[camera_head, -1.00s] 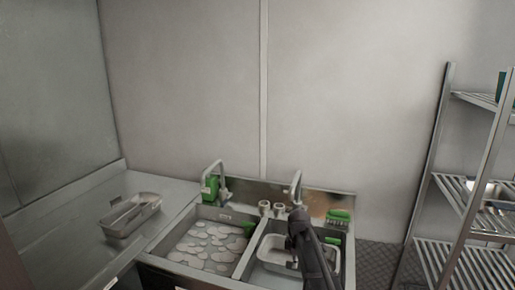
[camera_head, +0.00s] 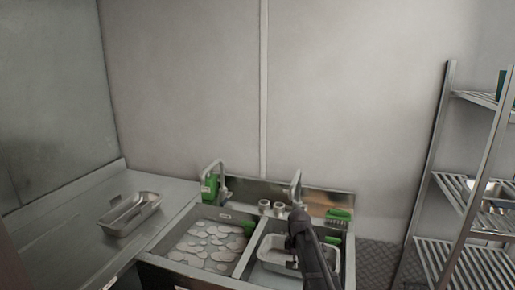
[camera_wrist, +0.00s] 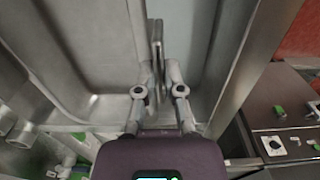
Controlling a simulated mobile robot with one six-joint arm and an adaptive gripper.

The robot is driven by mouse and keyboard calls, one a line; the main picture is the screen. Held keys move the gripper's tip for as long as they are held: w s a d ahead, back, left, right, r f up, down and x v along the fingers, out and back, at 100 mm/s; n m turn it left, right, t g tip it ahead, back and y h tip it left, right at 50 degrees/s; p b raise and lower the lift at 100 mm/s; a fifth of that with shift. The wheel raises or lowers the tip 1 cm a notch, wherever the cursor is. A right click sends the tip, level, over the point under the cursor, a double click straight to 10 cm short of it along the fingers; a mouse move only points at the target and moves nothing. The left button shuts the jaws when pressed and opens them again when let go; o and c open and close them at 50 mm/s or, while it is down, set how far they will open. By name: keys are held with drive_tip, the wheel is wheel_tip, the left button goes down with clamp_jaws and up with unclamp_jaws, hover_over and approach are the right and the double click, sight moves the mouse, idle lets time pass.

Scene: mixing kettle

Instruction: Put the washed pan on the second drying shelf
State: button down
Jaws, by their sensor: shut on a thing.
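A metal pan (camera_head: 272,262) sits in the right sink basin, partly covered by my dark arm. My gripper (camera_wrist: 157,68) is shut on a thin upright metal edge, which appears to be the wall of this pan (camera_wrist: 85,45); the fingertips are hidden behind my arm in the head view. The drying rack stands at the right. Its middle shelf (camera_head: 452,187) is slatted and holds a metal bowl-like item at the right. A shelf above (camera_head: 475,98) and one below (camera_head: 437,258) are also in view.
Another metal pan (camera_head: 130,213) stands on the left counter (camera_head: 60,232). The left basin (camera_head: 210,245) holds sudsy water. Two taps, a green bottle (camera_head: 209,187) and a green brush (camera_head: 339,214) line the sink's back. The left part of the middle shelf looks clear.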

wheel_tip(320, 180, up, 13)
drive_tip(key=p, duration=1.3)
wheel_tip(320, 180, down, 14)
drive_tip(key=b, duration=1.4)
drive_tip(key=shift+b, duration=0.35)
drive_tip(key=shift+r, duration=0.1)
wheel_tip(320, 180, up, 14)
drive_tip(key=p, duration=1.4)
wheel_tip(320, 180, down, 14)
drive_tip(key=b, duration=1.4)
